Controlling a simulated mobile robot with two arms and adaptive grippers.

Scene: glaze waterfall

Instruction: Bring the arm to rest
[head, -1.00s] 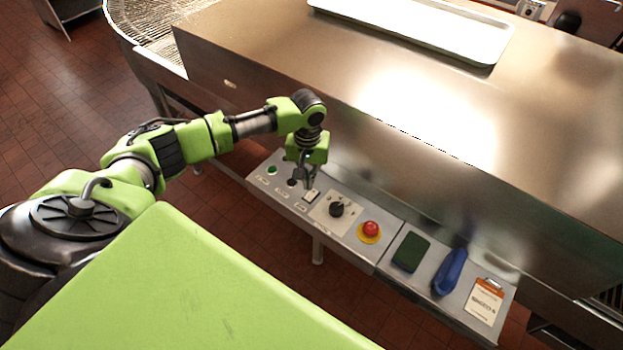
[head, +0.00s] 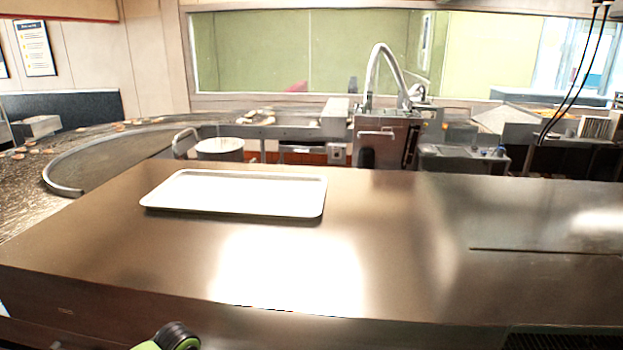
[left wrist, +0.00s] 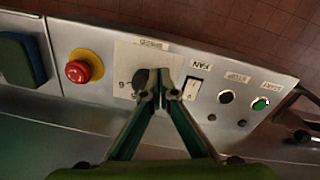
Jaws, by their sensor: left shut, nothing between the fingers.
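My left gripper (left wrist: 160,97) shows in the left wrist view, its fingertips together with nothing between them. It is over the control panel (left wrist: 215,125), in front of the black knob (left wrist: 139,80) and beside the fan switch (left wrist: 192,89). I cannot tell whether the fingertips touch the panel. A red stop button (left wrist: 77,71) on a yellow ring is to the left. A green button (left wrist: 259,104) and a dark button (left wrist: 226,97) are to the right. In the head view only a small green and black part of my left arm (head: 172,338) shows at the bottom edge.
A white tray (head: 240,194) lies on the broad steel cover (head: 400,250). Behind it are a curved conveyor (head: 60,165), a white bucket (head: 219,149) and a machine with a bent metal pipe (head: 385,65). A dark green pad (left wrist: 18,60) lies at the panel's left.

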